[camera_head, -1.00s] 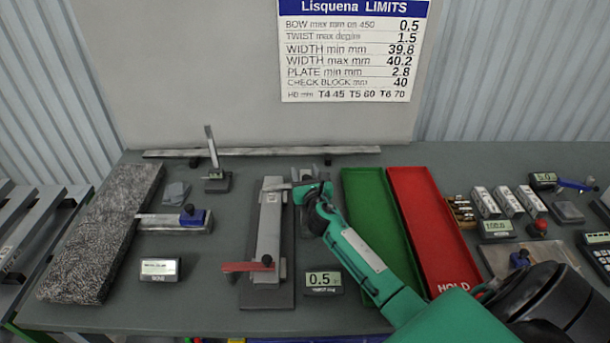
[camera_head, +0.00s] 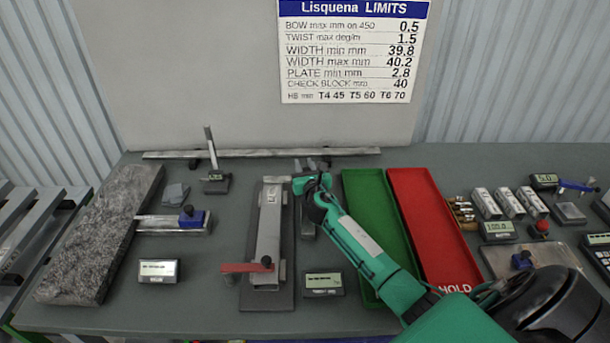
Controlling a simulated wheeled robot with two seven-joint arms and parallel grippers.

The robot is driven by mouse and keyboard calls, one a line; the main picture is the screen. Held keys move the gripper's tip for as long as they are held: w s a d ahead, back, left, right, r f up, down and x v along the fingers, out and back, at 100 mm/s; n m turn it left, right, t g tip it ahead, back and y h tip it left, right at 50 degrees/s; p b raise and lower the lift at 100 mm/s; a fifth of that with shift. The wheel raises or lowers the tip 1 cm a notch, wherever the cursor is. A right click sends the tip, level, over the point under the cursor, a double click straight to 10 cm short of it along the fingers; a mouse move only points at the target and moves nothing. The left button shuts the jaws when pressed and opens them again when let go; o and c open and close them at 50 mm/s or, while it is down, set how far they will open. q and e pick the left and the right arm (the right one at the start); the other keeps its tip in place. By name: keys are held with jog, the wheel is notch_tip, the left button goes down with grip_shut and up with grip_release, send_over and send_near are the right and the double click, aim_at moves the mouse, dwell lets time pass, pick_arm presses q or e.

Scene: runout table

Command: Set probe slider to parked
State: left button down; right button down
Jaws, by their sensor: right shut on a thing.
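The twist fixture has a dark base plate (camera_head: 268,300) with a pale bar (camera_head: 268,235) lying along it and a red lever (camera_head: 247,267) across its near end. My right gripper (camera_head: 302,182) is at the far right end of this fixture, shut on a small part there, apparently the probe slider. The fingers and wrist hide most of that part, so its exact position cannot be told. Small grey pieces (camera_head: 312,163) show just behind the gripper. The fixture's display (camera_head: 323,283) shows a small line of text, not legible. My left gripper is out of view.
My right arm passes over the green tray (camera_head: 362,190), beside the red HOLD tray (camera_head: 425,215). Left are a stone slab (camera_head: 100,235), a blue-ended gauge (camera_head: 193,218), another display (camera_head: 158,270) and a small stand (camera_head: 216,183). Several blocks (camera_head: 508,203) stand at right.

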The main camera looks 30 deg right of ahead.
jog(key=x, duration=0.2)
jog(key=d+b+x, duration=0.1)
jog(key=x, duration=0.1)
jog(key=shift+w+d+f, duration=0.1)
jog(key=shift+w+d, duration=0.05)
jog(key=shift+w, duration=0.05)
jog(key=shift+w+d+b, duration=0.35)
jog(key=shift+w+b, duration=0.05)
jog(key=shift+w, duration=0.1)
jog(key=shift+r, duration=0.3)
jog(key=c, duration=1.3)
grip_release()
jog(key=shift+o, duration=0.8)
jog(key=shift+w+f, duration=0.2)
jog(key=shift+s, duration=0.1)
